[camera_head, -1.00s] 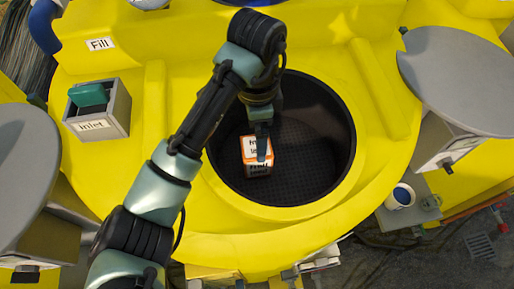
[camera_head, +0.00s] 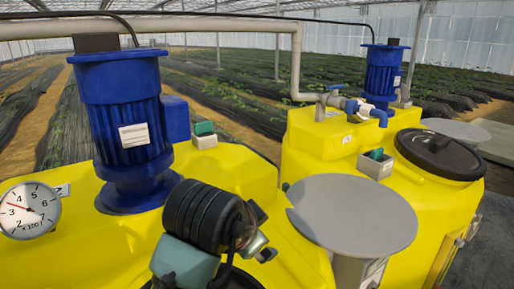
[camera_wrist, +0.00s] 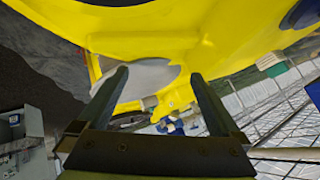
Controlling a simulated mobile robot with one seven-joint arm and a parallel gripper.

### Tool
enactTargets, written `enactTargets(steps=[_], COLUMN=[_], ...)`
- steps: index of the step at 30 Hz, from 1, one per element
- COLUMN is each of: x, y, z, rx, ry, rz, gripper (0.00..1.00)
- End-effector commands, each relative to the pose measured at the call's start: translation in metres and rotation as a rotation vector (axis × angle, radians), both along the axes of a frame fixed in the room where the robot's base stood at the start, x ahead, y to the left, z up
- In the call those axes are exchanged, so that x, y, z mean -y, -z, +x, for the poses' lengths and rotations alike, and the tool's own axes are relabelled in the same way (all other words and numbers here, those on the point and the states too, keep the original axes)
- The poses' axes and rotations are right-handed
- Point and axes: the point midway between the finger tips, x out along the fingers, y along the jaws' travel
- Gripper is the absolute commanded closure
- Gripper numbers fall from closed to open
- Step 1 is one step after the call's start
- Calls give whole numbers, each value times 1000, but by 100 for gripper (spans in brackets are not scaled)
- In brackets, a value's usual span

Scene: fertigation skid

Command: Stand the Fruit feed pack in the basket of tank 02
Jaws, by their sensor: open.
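The Fruit feed pack shows in neither current view. The near yellow tank (camera_head: 60,255) fills the lower left of the head view. Its basket opening is mostly out of frame or hidden behind my arm, so I cannot see what is in it. My gripper (camera_wrist: 160,76) is open in the wrist view, its two fingers wide apart with nothing between them. The fingers point past the yellow tank surface (camera_wrist: 180,30) and a grey round plate (camera_wrist: 150,75).
A blue motor (camera_head: 122,120) and a dial gauge (camera_head: 30,210) stand on the near tank. A grey round plate (camera_head: 352,215) is right of my arm. A second yellow tank (camera_head: 415,215) has a shut black lid (camera_head: 440,153) and a small grey box (camera_head: 375,165).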

Motion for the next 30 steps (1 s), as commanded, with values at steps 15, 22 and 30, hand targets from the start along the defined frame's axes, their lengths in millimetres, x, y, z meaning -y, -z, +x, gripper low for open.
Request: enactTargets(steps=[15, 22, 30], x=[20, 8, 8], y=[-339, -351, -349], z=[-143, -167, -166], rx=[1336, 1426, 1423], ry=[-186, -196, -196], rz=[-912, -953, -949], gripper=[0, 0, 0])
